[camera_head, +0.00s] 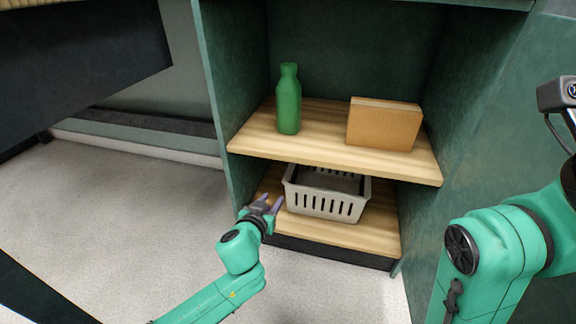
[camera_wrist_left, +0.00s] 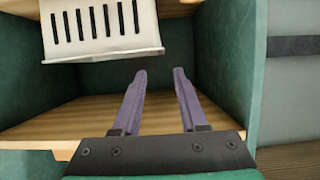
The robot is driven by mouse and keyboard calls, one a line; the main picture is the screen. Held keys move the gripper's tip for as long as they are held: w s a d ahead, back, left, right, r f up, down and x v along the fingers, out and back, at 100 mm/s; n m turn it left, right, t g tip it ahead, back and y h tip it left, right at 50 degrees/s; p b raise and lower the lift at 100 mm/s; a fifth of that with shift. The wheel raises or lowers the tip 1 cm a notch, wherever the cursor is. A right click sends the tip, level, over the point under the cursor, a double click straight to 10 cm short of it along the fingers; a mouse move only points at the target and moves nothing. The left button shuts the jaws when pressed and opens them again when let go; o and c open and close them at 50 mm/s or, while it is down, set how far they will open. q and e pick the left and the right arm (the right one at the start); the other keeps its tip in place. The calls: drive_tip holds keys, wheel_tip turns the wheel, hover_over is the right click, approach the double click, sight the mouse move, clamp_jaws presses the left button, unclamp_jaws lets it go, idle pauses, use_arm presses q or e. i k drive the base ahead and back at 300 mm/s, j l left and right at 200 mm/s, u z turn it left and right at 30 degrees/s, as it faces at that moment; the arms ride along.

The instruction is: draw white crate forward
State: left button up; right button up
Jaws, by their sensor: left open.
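The white crate (camera_head: 325,199), a slotted basket, stands on the lower wooden shelf of the green cabinet. Its slotted wall (camera_wrist_left: 95,30) also shows at the upper left of the left wrist view. My left gripper (camera_head: 270,200) is at the crate's left front side, over the lower shelf's left part. Its two purple fingers (camera_wrist_left: 160,75) are apart with nothing between them. In the wrist view the crate wall lies beside the fingers, not between them. Whether a finger touches the crate cannot be told. My right arm shows at the right, but its gripper is out of view.
The upper shelf (camera_head: 320,140) above the crate holds a green bottle (camera_head: 288,100) and a brown box (camera_head: 383,124). The cabinet's left wall (camera_head: 222,90) stands close to my left gripper. The lower shelf (camera_head: 381,231) has bare room right of the crate. Open floor lies at the left.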

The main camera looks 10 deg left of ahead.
sight(337, 196)
drive_tip(key=i+j, duration=0.1)
drive_tip(key=i, duration=0.35)
drive_tip(key=i+j, duration=0.1)
drive_tip(key=i, duration=0.3)
drive_tip(key=l+z, duration=0.05)
